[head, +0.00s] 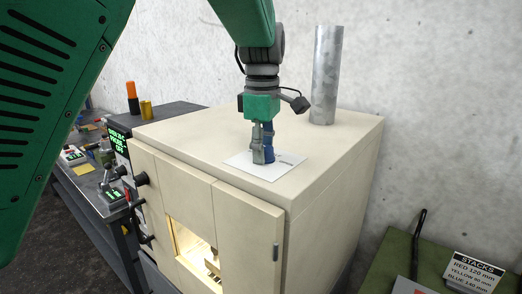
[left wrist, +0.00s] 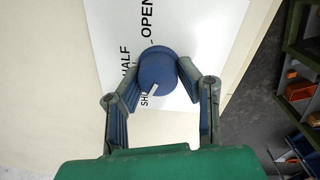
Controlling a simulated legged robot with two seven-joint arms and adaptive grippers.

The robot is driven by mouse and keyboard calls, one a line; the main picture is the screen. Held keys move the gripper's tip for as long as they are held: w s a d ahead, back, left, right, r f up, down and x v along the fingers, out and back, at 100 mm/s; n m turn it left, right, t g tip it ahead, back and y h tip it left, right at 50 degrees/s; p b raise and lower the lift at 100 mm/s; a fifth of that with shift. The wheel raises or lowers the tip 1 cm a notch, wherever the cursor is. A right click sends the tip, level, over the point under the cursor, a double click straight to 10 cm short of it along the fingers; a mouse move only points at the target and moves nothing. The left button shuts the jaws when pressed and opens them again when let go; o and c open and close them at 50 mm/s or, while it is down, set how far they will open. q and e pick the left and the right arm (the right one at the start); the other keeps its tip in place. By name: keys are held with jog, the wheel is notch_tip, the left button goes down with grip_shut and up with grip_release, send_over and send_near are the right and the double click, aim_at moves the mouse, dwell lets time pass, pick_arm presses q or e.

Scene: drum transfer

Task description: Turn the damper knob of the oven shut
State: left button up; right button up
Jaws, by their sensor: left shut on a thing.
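The damper knob (left wrist: 157,68) is a round blue knob with a white pointer mark, seen in the left wrist view. It stands on a white label plate (head: 239,162) on top of the cream oven (head: 190,125). The plate reads OPEN, HALF and a partly hidden word starting SH. The pointer lies at the knob's lower left, beside the SH lettering. My left gripper (left wrist: 157,78) is shut on the knob, one fingertip on each side; in the head view it points down onto the plate. My right gripper is not in view.
A metal flue pipe (head: 326,75) rises from the back of the oven top. The lit oven opening (head: 192,245) is at the front. A green table (head: 405,262) with a STACKS sign (head: 473,271) is at the right. The oven top around the plate is clear.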

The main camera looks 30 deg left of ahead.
aim_at(266, 147)
pick_arm(q)
jog(key=shift+d+f, duration=0.15)
jog(key=shift+d, duration=0.1)
jog(key=o, duration=1.1)
jog(key=shift+o, duration=0.2)
jog(key=shift+w+d, duration=0.25)
jog(key=shift+d, duration=0.05)
jog(key=r, duration=1)
jog(key=shift+a+r, duration=0.25)
jog(key=shift+r, duration=0.15)
jog(key=shift+s+d+r, duration=0.1)
jog(key=shift+d+r, duration=0.4)
jog(key=shift+r, duration=0.15)
jog(key=shift+a+f, duration=0.1)
jog(key=shift+a, duration=0.2)
